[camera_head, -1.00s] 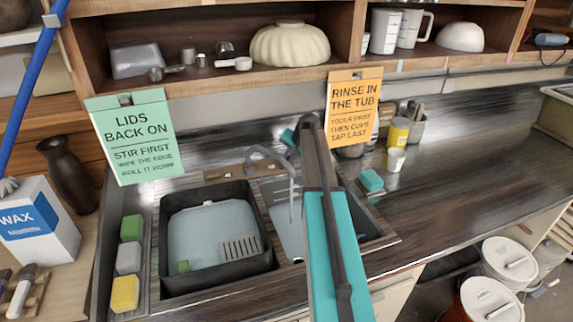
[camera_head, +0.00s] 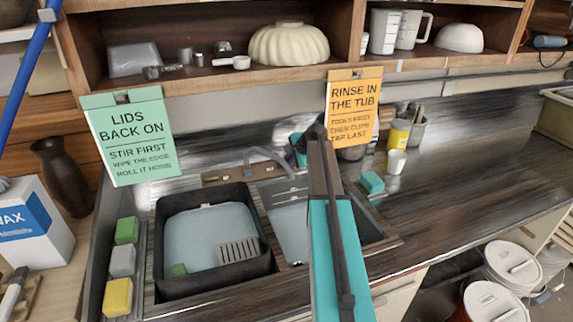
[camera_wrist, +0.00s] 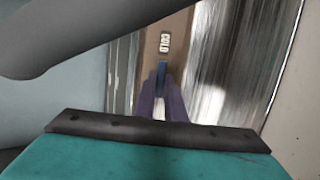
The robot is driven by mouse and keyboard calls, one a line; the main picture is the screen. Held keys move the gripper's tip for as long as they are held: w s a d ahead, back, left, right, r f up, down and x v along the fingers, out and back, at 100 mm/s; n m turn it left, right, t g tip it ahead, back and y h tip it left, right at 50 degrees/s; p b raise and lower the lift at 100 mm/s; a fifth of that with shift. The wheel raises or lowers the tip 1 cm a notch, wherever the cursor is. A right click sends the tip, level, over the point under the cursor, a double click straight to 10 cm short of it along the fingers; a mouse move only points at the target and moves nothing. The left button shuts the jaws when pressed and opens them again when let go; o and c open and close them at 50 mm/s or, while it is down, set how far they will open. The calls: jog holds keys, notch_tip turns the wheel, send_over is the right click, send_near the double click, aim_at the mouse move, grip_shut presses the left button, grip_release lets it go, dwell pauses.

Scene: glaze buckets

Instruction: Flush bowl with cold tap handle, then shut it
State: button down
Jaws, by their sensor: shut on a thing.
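My gripper (camera_wrist: 161,92) is shut on the blue cold tap handle (camera_wrist: 161,70), just below a COLD label (camera_wrist: 165,43) in the wrist view. In the head view my arm hides the handle and fingertips. The grey tap spout (camera_head: 268,155) arches over the bare right sink bowl (camera_head: 290,225). I see no stream falling from it. The grey bowl stands right of the black tub, partly behind my arm.
A black tub (camera_head: 262,262) of water with a grey grate (camera_head: 239,250) fills the left side. Sponges (camera_head: 123,261) line its left. Orange (camera_head: 355,82) and green (camera_head: 128,135) signs hang above.

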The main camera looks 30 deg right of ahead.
dwell(0.4)
jog(key=c, duration=1.8)
grip_release()
jog(key=shift+s+r, duration=0.1)
jog(key=shift+b+v, duration=1.9)
jog(key=shift+v, duration=4.9)
jog(key=shift+s, duration=0.1)
